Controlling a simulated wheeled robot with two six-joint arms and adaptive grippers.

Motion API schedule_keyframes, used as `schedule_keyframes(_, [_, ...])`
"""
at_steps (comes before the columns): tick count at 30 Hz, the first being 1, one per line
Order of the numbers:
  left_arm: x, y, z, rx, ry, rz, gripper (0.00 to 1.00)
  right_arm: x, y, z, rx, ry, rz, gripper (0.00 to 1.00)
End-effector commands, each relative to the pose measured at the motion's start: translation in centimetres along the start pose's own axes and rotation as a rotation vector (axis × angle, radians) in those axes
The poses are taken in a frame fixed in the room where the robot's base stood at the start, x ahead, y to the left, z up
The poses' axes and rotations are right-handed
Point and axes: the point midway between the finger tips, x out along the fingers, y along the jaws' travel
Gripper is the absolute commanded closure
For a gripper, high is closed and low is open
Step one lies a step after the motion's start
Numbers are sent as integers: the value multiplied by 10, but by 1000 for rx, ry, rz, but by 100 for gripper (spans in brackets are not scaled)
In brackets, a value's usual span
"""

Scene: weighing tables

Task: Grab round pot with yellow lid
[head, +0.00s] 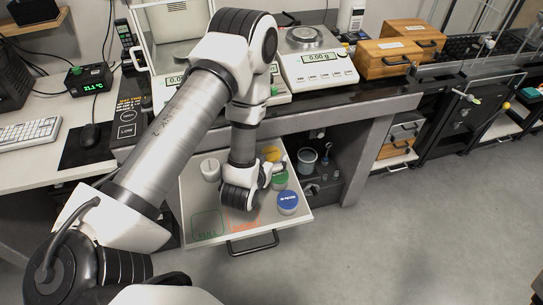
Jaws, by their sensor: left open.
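The round pot with the yellow lid (271,152) sits in the pulled-out drawer, toward its back right. My left arm reaches down over the drawer from the left, and part of the pot is hidden behind it. My left gripper (277,168) is open and small in the picture, pointing right, just in front of the yellow lid and close to the green-lidded pot. I cannot tell whether it touches either pot. My right gripper is not in view.
In the drawer (222,245) are a green-lidded pot (280,182), a blue-lidded pot (288,202) and a white pot (210,170). A grey container (307,158) stands right of the drawer. The worktop with scales (318,62) overhangs the drawer's back. Floor at right is clear.

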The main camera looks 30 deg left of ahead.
Motion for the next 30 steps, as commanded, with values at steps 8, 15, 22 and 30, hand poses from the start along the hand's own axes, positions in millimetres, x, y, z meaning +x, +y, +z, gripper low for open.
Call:
schedule_keyframes(8, [22,0,0,0,-1,0,15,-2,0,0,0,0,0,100])
schedule_keyframes(15, [22,0,0,0,-1,0,72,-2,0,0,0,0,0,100])
schedule_keyframes(22, [22,0,0,0,-1,0,81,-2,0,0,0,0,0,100])
schedule_keyframes(30, [21,1,-10,0,0,1,81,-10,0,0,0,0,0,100])
